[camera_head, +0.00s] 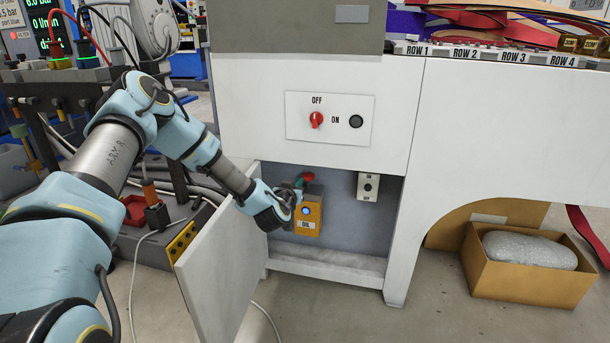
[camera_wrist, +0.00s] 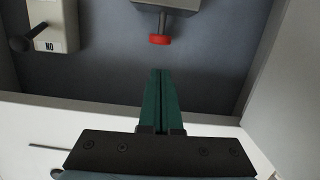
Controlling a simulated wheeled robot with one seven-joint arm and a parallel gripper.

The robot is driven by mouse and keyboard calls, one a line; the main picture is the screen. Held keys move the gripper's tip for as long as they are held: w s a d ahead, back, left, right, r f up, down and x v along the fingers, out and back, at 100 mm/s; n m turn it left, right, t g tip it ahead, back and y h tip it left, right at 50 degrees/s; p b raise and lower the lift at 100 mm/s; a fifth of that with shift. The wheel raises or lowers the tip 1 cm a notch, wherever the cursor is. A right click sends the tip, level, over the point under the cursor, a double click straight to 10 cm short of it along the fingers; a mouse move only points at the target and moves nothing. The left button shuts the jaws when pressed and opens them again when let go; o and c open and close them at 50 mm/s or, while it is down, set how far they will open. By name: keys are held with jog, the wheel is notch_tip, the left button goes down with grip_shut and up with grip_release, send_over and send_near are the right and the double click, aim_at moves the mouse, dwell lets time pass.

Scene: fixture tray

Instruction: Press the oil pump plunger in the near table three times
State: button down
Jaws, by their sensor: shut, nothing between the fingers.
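The oil pump is a yellow box (camera_head: 308,218) marked OIL on the back wall of the open cabinet, with a blue round spot on its front. Its plunger has a red cap (camera_head: 308,176) above the box. In the upside-down wrist view the red cap (camera_wrist: 160,39) sits on a grey stem. My gripper (camera_head: 299,184) is at the plunger in the head view and partly covers the pump. In the wrist view my gripper's green fingers (camera_wrist: 162,72) are shut and empty, in line with the cap, with a visible gap between them. Contact does not show.
The cabinet door (camera_head: 218,265) stands open at the left, close to my wrist. A small ON/OFF switch box (camera_head: 368,187) is on the cabinet wall right of the pump. A panel with a red knob (camera_head: 316,120) is above the opening.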

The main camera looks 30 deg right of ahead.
aim_at(308, 182)
jog(key=shift+b+x, duration=1.25)
jog(key=shift+x, duration=3.75)
